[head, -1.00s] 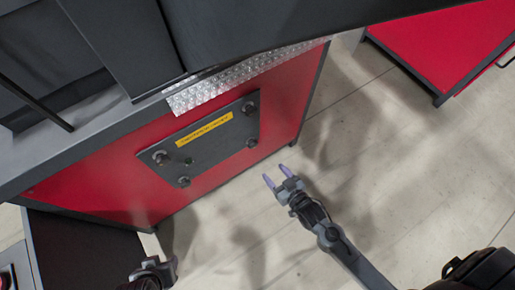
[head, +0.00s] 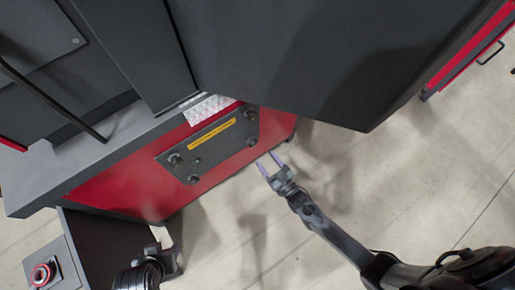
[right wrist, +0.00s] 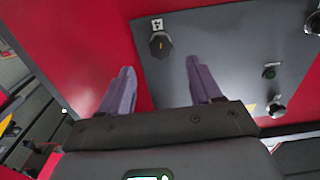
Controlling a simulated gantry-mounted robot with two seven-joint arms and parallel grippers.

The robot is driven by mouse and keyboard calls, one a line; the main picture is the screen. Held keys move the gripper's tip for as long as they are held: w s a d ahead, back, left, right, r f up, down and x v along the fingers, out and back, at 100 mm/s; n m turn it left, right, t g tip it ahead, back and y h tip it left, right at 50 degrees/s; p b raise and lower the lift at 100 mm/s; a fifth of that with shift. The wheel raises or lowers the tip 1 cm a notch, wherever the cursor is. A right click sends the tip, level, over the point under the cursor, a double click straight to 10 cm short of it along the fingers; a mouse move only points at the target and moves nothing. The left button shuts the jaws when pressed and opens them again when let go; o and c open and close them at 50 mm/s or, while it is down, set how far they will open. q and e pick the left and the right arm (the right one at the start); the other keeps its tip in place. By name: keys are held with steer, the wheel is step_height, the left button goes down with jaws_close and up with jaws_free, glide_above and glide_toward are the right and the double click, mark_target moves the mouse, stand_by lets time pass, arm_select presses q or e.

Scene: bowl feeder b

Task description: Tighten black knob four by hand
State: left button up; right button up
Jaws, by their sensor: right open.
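A grey panel (head: 222,149) with black knobs at its corners is set in the machine's red front. In the head view its knobs are at upper left (head: 174,159), lower left (head: 193,179), upper right (head: 250,114) and lower right (head: 252,142). I cannot read which is four. My right gripper (head: 268,162) is open and empty, just right of the panel. In the right wrist view one black knob (right wrist: 161,44) with a small label lies ahead of the open fingers (right wrist: 160,80), apart from them. My left gripper (head: 168,260) is at the lower left, its jaws unclear.
A large dark machine part (head: 320,50) overhangs at the top right of the panel. A grey control box with a red button (head: 43,273) is at the lower left. The pale floor (head: 340,190) right of the panel is clear.

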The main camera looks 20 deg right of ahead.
mark_target(255, 145)
steer(key=b+x, duration=0.2)
steer(key=x, duration=0.3)
steer(key=shift+w+a+f, duration=0.1)
steer(key=shift+w, duration=0.25)
steer(key=shift+w+a+b, duration=0.1)
steer(key=shift+w+b, duration=0.25)
steer(key=shift+w, duration=0.25)
steer(key=shift+w+a, duration=0.15)
steer(key=shift+w, duration=0.05)
steer(key=shift+c, duration=0.2)
steer(key=c, duration=1)
